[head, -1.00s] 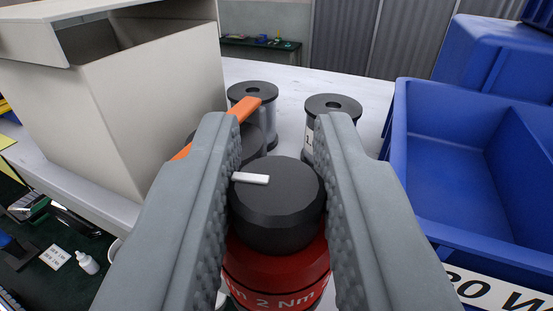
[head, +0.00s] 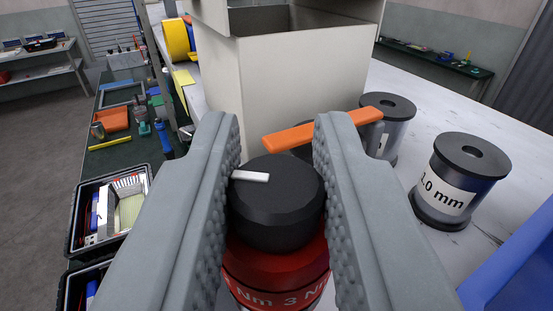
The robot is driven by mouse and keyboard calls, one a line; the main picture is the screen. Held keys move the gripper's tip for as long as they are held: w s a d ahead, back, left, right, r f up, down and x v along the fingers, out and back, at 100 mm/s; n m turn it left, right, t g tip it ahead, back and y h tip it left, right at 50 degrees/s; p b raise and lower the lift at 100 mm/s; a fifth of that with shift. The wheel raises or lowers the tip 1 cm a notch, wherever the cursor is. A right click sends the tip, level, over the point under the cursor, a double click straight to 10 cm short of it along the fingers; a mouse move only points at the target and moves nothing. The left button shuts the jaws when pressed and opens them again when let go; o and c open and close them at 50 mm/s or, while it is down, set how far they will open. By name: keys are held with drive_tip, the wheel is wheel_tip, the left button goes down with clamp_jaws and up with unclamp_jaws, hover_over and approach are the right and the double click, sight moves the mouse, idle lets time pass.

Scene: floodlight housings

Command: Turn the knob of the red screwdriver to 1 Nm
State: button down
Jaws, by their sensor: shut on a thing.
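The red screwdriver (head: 272,268) stands below my gripper in the head view, with a black knob (head: 274,205) on top. A white pointer mark (head: 250,176) lies on the knob's top, towards the left finger. My gripper (head: 276,180) is shut on the knob, one ridged grey finger on each side. White lettering on the red body shows "Nm 3 N", partly cut off by the fingers and the frame edge. The 1 Nm mark cannot be made out.
An orange bar (head: 322,135) lies just behind the knob. Two dark spools stand at right, one (head: 460,180) labelled "1.0 mm" in part, the other (head: 394,125) farther back. A pale box (head: 290,85) stands behind. A blue bin edge (head: 520,265) shows at lower right.

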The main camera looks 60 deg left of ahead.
drive_tip(key=shift+n+g+y, duration=0.5)
drive_tip(key=shift+n+g, duration=0.2)
drive_tip(key=shift+g, duration=0.3)
idle(0.3)
drive_tip(key=c, duration=1.3)
unclamp_jaws()
drive_tip(key=shift+o, duration=0.2)
drive_tip(key=v, duration=1.7)
drive_tip(key=shift+d, duration=0.2)
